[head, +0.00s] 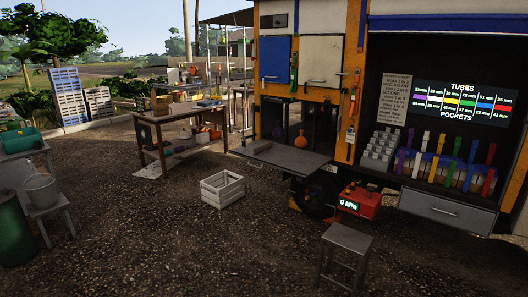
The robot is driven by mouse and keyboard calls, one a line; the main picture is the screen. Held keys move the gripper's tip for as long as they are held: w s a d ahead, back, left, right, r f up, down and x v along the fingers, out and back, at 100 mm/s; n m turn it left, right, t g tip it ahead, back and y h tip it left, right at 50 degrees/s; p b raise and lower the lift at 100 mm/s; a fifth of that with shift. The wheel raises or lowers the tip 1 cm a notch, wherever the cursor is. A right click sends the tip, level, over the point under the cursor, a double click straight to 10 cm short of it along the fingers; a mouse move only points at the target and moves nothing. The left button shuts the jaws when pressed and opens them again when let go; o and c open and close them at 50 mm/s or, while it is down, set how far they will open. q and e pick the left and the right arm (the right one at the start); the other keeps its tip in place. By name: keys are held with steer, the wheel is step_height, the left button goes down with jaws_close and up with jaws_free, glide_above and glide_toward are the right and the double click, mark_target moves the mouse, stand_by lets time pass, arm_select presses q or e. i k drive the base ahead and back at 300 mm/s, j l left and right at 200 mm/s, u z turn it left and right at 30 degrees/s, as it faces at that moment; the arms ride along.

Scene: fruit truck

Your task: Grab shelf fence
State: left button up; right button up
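Neither of my grippers is in view. The truck (354,60) stands on the right with its side compartments open. A flat grey flap or shelf (288,158) sticks out below its left open compartment. Several coloured tubes (440,160) stand in a row in the right compartment, in front of a sign headed TUBES and POCKETS (464,102). I cannot tell which part is the shelf fence.
A pale slatted crate (222,190) lies on the gravel. A metal stool (345,252) and a red 0 kPa gauge box (359,204) are before the truck. A wooden workbench (160,125) stands behind. A bucket (41,190) and green barrel (13,230) are at left. The front middle gravel is clear.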

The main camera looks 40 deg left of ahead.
mark_target(263, 147)
steer(key=j, duration=0.4)
steer(key=k+j, duration=0.15)
steer(key=j, duration=0.2)
steer(key=i+j, duration=0.15)
steer(key=j, duration=0.35)
steer(key=i+j+z, duration=0.1)
steer(key=j, duration=0.35)
steer(key=i+j, duration=0.15)
steer(key=j, duration=0.35)
steer(key=i+j, duration=0.1)
steer(key=j, duration=0.4)
steer(key=i+j+z, duration=0.1)
steer(key=j, duration=0.35)
steer(key=i+j, duration=0.1)
steer(key=j, duration=0.4)
steer(key=i+j, duration=0.3)
steer(key=i+j+z, duration=0.1)
steer(key=i+j, duration=0.2)
steer(key=j, duration=0.2)
steer(key=i+j, duration=0.3)
steer(key=i+j+z, duration=0.1)
steer(key=i+j, duration=0.15)
steer(key=j, duration=0.3)
steer(key=i+j, duration=0.3)
steer(key=j, duration=0.15)
steer(key=i+j+z, duration=0.1)
steer(key=i+j, duration=0.15)
steer(key=j, duration=0.15)
